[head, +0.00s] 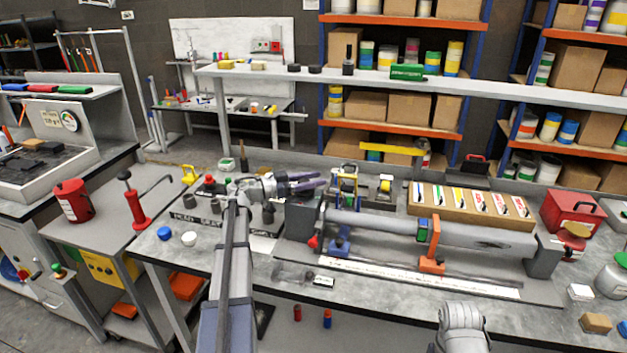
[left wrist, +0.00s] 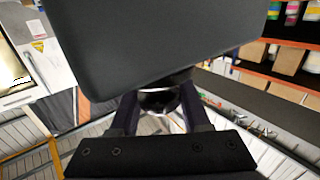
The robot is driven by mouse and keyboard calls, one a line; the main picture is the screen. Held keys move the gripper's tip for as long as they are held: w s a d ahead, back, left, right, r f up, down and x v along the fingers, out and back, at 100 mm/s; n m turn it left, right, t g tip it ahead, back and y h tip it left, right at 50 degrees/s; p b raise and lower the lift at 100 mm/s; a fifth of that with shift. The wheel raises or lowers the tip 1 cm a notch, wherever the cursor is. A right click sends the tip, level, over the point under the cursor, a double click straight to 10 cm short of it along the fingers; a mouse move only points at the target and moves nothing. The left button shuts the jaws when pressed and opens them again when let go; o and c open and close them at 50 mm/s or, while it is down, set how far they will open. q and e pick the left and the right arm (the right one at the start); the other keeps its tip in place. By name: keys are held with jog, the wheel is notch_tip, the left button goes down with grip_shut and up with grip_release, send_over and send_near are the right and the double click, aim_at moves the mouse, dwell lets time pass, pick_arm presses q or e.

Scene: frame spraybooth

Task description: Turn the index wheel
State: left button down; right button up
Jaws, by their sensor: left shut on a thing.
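My left gripper (head: 305,184) reaches in from the left to the left end of the tube fixture, beside the dark end block (head: 303,218). In the left wrist view, its two fingers (left wrist: 161,112) stand on either side of a dark round part, which I take to be the index wheel (left wrist: 158,101). The fingers are shut on it. Much of the wheel is hidden by the fingers and by the large dark block (left wrist: 155,45) above it. In the head view my gripper and the block cover the wheel. My right gripper is out of view; only part of that arm shows.
A long grey tube (head: 380,224) lies along the fixture, with a blue support (head: 339,243) and an orange support (head: 431,262). A rack of coloured cards (head: 470,203) stands behind it. The bench front is mostly clear.

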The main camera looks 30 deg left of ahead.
pick_arm(q)
jog(key=shift+c, duration=1.9)
grip_release()
jog(key=v, duration=0.7)
jog(key=shift+s+a, duration=0.2)
jog(key=shift+s, duration=0.1)
